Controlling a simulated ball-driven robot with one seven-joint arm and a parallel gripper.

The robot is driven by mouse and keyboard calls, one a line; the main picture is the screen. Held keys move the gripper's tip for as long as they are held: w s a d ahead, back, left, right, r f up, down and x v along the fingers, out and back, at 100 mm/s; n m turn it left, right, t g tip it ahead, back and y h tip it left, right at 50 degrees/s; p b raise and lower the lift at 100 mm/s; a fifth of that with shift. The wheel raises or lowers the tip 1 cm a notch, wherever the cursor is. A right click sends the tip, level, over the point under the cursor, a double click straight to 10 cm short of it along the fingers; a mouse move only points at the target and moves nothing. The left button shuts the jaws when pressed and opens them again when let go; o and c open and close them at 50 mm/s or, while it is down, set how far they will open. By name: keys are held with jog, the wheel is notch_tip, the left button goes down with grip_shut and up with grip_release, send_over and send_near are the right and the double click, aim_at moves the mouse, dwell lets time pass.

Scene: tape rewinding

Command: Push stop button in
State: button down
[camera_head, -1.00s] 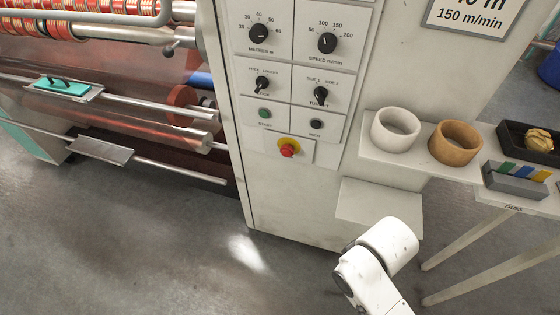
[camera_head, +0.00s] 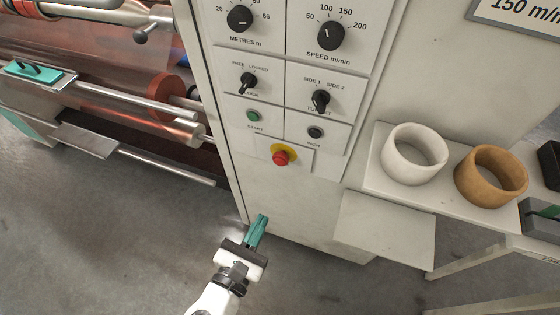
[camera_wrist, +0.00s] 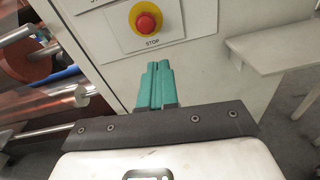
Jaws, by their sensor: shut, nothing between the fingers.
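The red stop button (camera_head: 280,158) sits on a yellow round base on the lower part of the grey control panel. It also shows in the wrist view (camera_wrist: 146,24), above a STOP label. My gripper (camera_head: 261,222) has teal fingers that are shut together and empty. It is below and a little left of the button in the head view, pointing up toward the panel. In the wrist view the fingertips (camera_wrist: 156,66) are just below the STOP label. The fingers appear apart from the button; the exact gap to the panel cannot be told.
Above the button are a green start button (camera_head: 253,115), a dark inch button (camera_head: 315,132) and several knobs. Right of the panel, a shelf (camera_head: 372,185) holds a white ring (camera_head: 395,165) and a brown ring (camera_head: 478,185). Rollers (camera_head: 150,100) lie to the left.

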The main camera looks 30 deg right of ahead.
aim_at(279, 164)
jog(key=shift+w+a+r+n+t, duration=0.1)
jog(key=shift+a+r+n+t, duration=0.15)
jog(key=shift+a+n+t, duration=0.15)
jog(key=shift+w+a+r+n+t, duration=0.1)
jog(key=shift+a+r+n+t, duration=0.15)
jog(key=shift+a, duration=0.2)
jog(key=shift+d+f, duration=0.1)
jog(key=x, duration=0.7)
jog(key=p+x, duration=0.1)
jog(key=x, duration=0.6)
jog(key=shift+r, duration=0.2)
